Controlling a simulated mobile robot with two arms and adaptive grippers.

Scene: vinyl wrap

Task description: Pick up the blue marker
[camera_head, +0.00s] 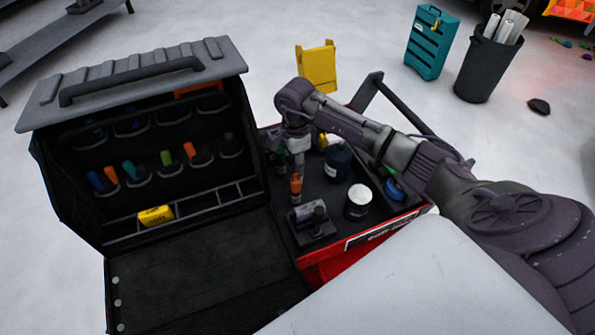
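The open black tool bag (200,295) has loops holding several coloured tools. A blue-handled item (95,181) sits in the left of its lower row, beside an orange one; I cannot tell for sure that it is the blue marker. My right arm reaches in from the right over the red cart (340,265). My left gripper is not in view.
A dark jar (338,162), a white-topped jar (359,198) and a black tool block (312,224) crowd the cart. A yellow box (156,215) lies in the bag. A yellow stand (317,67), teal case (430,42) and black bin (485,68) stand on the floor behind.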

